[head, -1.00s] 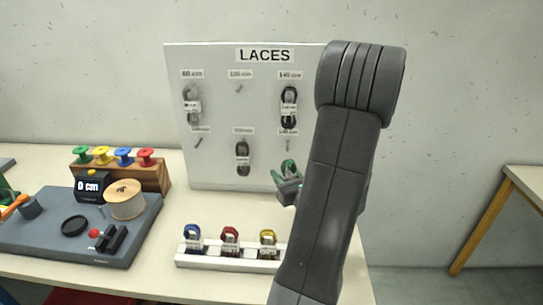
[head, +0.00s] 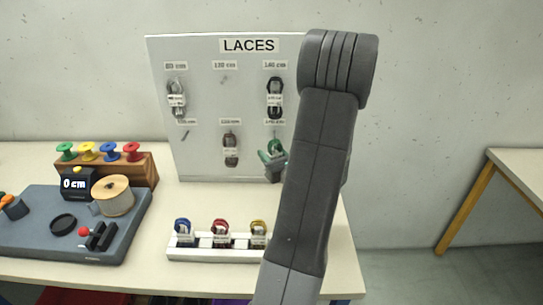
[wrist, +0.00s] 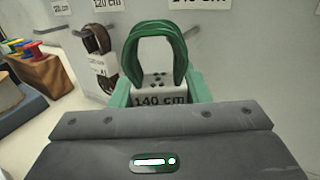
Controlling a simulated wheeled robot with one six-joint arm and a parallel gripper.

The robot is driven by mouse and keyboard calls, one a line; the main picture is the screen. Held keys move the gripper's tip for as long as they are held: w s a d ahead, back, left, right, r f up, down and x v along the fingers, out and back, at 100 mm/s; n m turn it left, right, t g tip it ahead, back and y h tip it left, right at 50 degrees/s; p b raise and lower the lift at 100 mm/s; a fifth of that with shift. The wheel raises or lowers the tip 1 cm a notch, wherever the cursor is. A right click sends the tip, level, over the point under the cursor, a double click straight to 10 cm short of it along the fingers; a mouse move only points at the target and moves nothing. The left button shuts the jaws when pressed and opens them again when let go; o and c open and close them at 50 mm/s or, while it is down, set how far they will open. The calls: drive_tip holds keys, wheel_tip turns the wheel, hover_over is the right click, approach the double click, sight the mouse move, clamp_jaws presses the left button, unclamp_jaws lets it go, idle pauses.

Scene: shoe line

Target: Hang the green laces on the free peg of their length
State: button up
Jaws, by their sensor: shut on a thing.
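The green laces (wrist: 157,45) are a looped bundle with a white band reading "140 cm". My gripper (wrist: 160,93) is shut on that band, with the loop upright above the jaws. In the head view the green laces (head: 271,151) and my gripper (head: 274,173) are in front of the board's lower right place, below the black laces (head: 275,98). Whether the loop touches the peg or board cannot be told. The LACES board (head: 205,150) has a top right label reading 140 cm.
Brown laces (head: 231,148) hang at bottom middle and grey-black laces (head: 177,97) at top left. The top middle peg (head: 224,80) and bottom left peg (head: 185,135) are bare. A white rack (head: 205,254) with blue, red and yellow laces stands in front of the board.

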drive_tip(key=shift+w+p, duration=0.5)
drive_tip(key=shift+w, duration=1.4)
drive_tip(key=shift+w+d+f+b, duration=0.1)
drive_tip(key=shift+w+b, duration=0.05)
drive_tip(key=shift+b, duration=0.4)
drive_tip(key=shift+f, duration=0.1)
drive_tip(key=o, duration=0.9)
drive_tip(key=shift+o, duration=0.3)
drive_tip(key=shift+s+d+f+b, duration=0.3)
drive_tip(key=shift+s+b, duration=0.1)
drive_tip(key=shift+b, duration=0.2)
drive_tip(key=shift+o, duration=0.7)
drive_tip(key=b+v, duration=0.2)
drive_tip(key=v, duration=1)
drive_tip(key=shift+r, duration=0.2)
drive_tip(key=shift+s+d, duration=0.1)
drive_tip(key=shift+s, duration=0.6)
